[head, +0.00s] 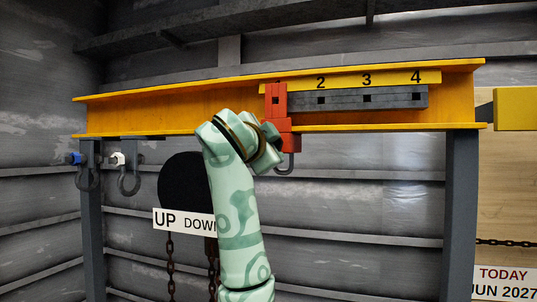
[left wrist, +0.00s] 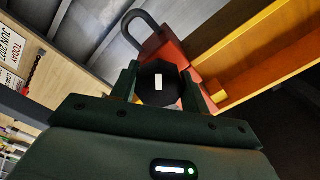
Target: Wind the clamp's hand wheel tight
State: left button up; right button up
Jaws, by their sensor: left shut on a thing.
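The red clamp (head: 276,98) sits on the yellow beam (head: 180,118), left of the number 2. A dark hook (head: 286,165) hangs under it. My left gripper (left wrist: 160,72) is shut on the clamp's black, many-sided hand wheel (left wrist: 158,96), with one finger on each side. The wheel has a white mark on its face. The red clamp body (left wrist: 176,50) and the grey hook (left wrist: 140,26) show behind it in the left wrist view. In the head view my left arm hides the wheel and most of the gripper. My right gripper is in neither view.
A grey rail (head: 385,97) with square holes runs right of the clamp under a numbered yellow strip (head: 345,81). Two more hooks, one blue-topped (head: 75,158) and one white-topped (head: 118,158), hang at left. An UP/DOWN sign (head: 170,220) and chains hang below the beam.

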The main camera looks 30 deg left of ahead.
pick_arm(q)
jog(key=shift+f+m+b, duration=0.15)
jog(key=shift+m+b, duration=0.6)
jog(key=shift+m, duration=0.15)
jog(key=m+b, duration=0.2)
jog(key=m, duration=0.2)
jog(key=shift+m, duration=0.3)
jog(key=m+b, duration=0.2)
jog(key=m, duration=0.1)
jog(key=shift+m, duration=0.3)
jog(key=m, duration=0.1)
jog(key=m+b, duration=0.1)
jog(key=m, duration=0.2)
jog(key=shift+r+b, duration=0.25)
jog(key=shift+b, duration=0.05)
jog(key=m+b, duration=0.1)
jog(key=m, duration=0.3)
jog(key=m+b, duration=0.1)
jog(key=m, duration=0.2)
jog(key=shift+m, duration=0.4)
jog(key=m+b, duration=0.1)
jog(key=m, duration=0.4)
jog(key=shift+d+r+m, duration=0.1)
jog(key=shift+d+m, duration=0.05)
jog(key=shift+m, duration=0.25)
jog(key=o, duration=1)
jog(key=shift+w, duration=0.15)
